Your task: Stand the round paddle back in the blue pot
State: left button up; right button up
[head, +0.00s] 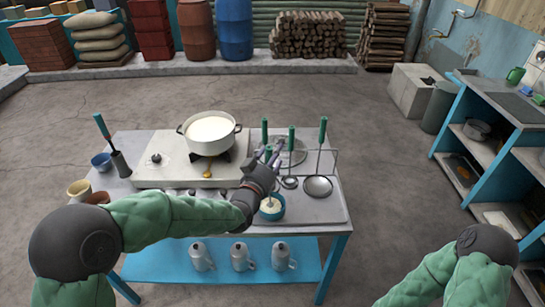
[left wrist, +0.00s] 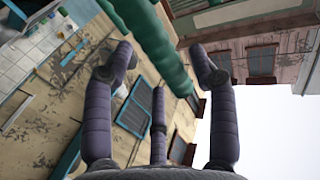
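The blue pot (head: 279,215) stands near the table's front right and holds something whitish. A green-handled tool (head: 268,154), which looks like the round paddle, rises upright from it; its lower end is hidden, so I cannot make out its head. My left gripper (head: 272,155) is just above the pot, around this handle. In the left wrist view the green handle (left wrist: 162,42) passes between the spread fingers of the left gripper (left wrist: 160,65), with gaps visible on both sides. The right gripper is out of view; only my right arm shows.
A white milk pot (head: 209,133) sits on the stove. A skimmer (head: 318,187) and a ladle (head: 290,182) stand close right of my gripper. A flat green-handled spatula (head: 120,163) stands at the left.

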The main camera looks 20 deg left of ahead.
pick_arm(q)
jog(key=shift+f, duration=0.1)
jog(key=shift+s, duration=0.1)
jog(key=s+a, duration=0.1)
jog(key=s, duration=1)
jog(key=shift+s+a, duration=0.2)
jog(key=shift+s, duration=0.15)
jog(key=shift+s, duration=0.1)
jog(key=s+a, duration=0.1)
jog(key=s, duration=0.7)
jog(key=shift+s, duration=0.35)
dwell(0.5)
